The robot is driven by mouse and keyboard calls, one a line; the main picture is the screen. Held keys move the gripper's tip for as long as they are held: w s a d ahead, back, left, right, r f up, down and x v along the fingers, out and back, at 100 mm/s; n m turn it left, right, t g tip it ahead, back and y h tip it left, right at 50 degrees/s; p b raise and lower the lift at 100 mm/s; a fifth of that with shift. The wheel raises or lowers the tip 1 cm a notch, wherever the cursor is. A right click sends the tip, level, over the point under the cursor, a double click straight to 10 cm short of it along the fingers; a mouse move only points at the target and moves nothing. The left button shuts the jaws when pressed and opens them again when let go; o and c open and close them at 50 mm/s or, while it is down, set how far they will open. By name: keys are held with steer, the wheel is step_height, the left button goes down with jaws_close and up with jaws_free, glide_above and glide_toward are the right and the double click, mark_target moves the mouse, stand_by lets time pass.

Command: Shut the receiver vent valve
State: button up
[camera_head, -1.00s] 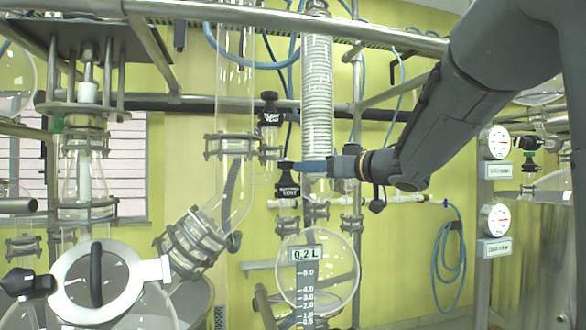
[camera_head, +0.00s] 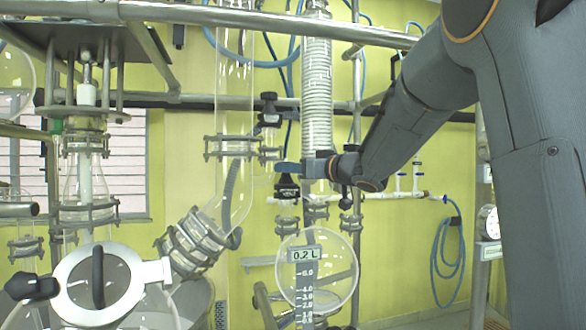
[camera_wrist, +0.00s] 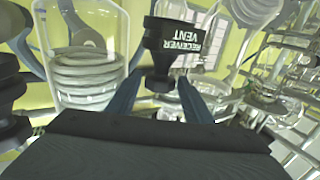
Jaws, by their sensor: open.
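The receiver vent valve has a black knob (camera_head: 286,187) that stands above the round receiver flask (camera_head: 317,272). In the wrist view the knob (camera_wrist: 172,45) shows upside down with its "RECEIVER VENT" label readable. My gripper (camera_head: 284,167) is at the top of the knob in the head view. In the wrist view my gripper (camera_wrist: 157,88) is open, with one blue finger on each side of the knob's narrower stem end. I cannot tell whether either finger touches it.
Another black valve knob (camera_head: 268,112) sits just above and left of my gripper. A glass coil condenser (camera_head: 317,80) stands close behind it. A wide glass tube (camera_head: 236,110) rises to the left. A steel rail (camera_head: 270,18) crosses overhead.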

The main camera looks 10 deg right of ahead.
steer(key=c, duration=0.8)
steer(key=shift+a+r+m+t+h+b, duration=0.15)
steer(key=shift+m+t+h+b, duration=0.2)
steer(key=shift+m+h+b, duration=0.25)
steer(key=shift+a+f+m+t+h+b, duration=0.15)
steer(key=shift+m+t+h+b, duration=0.25)
steer(key=shift+h+b, duration=0.4)
steer(key=h+b, duration=0.1)
steer(key=b, duration=0.1)
steer(key=m+h+b, duration=0.1)
steer(key=b, duration=0.1)
steer(key=shift+a+r+m+t+h, duration=0.15)
steer(key=shift+r+m+t+h, duration=0.1)
steer(key=shift+m+h, duration=0.05)
steer(key=m+h+b, duration=0.1)
steer(key=b, duration=0.4)
steer(key=shift+h, duration=0.3)
steer(key=b, duration=0.3)
steer(key=h+b, duration=0.1)
steer(key=b, duration=0.2)
steer(key=shift+w+a+f+m, duration=0.15)
steer(key=shift+w+f+m, duration=0.05)
steer(key=shift+w+m, duration=0.1)
